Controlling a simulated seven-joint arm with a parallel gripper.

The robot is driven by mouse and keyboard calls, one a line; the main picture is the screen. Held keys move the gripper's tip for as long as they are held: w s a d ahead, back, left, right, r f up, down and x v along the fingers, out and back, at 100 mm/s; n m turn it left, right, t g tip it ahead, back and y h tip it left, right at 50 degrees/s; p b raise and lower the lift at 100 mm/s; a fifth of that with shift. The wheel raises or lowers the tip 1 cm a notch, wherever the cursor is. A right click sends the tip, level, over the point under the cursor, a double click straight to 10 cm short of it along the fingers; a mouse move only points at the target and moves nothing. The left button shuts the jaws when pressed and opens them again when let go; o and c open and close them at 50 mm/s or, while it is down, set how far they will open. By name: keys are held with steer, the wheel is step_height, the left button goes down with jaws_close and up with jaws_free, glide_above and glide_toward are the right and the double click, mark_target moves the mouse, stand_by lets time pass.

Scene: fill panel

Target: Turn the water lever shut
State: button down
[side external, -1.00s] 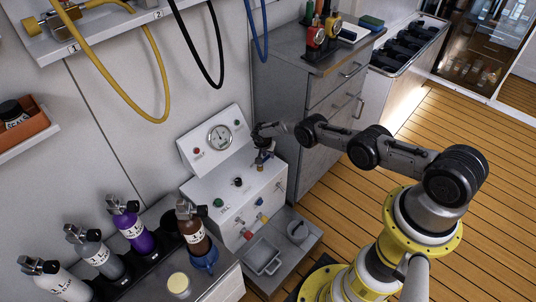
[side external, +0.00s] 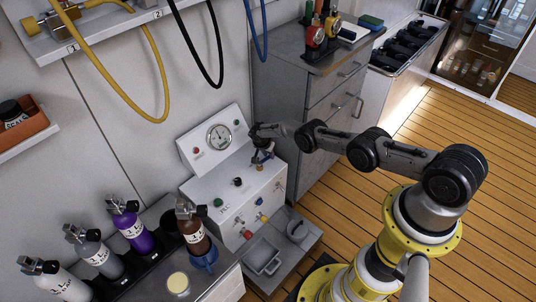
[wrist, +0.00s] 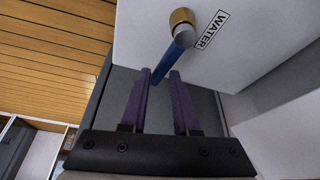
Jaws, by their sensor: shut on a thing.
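The water lever (wrist: 176,58) is a blue bar on a brass hub (wrist: 182,17), beside a WATER label (wrist: 211,30) on the white panel. In the wrist view it points down and left from the hub. My gripper (wrist: 160,72) has its two purple fingers on either side of the lever's free end and is shut on it. In the side view, my gripper (side external: 262,157) is at the right end of the white fill panel (side external: 222,192), below the gauge. The lever is too small there to make out clearly.
The panel has a gauge (side external: 219,137), and a red handle (side external: 247,235) and a yellow handle (side external: 263,217) on its front. Several bottles stand to the left, including a purple one (side external: 133,232). A grey drawer cabinet (side external: 312,100) stands close behind my gripper.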

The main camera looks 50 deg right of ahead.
steer(key=c, duration=0.7)
jaws_free()
steer(key=shift+s, duration=0.15)
steer(key=shift+o, duration=0.2)
steer(key=shift+a+r, duration=0.2)
steer(key=shift+r, duration=0.35)
steer(key=v, duration=1.2)
steer(key=shift+r, duration=0.25)
steer(key=shift+a, duration=0.1)
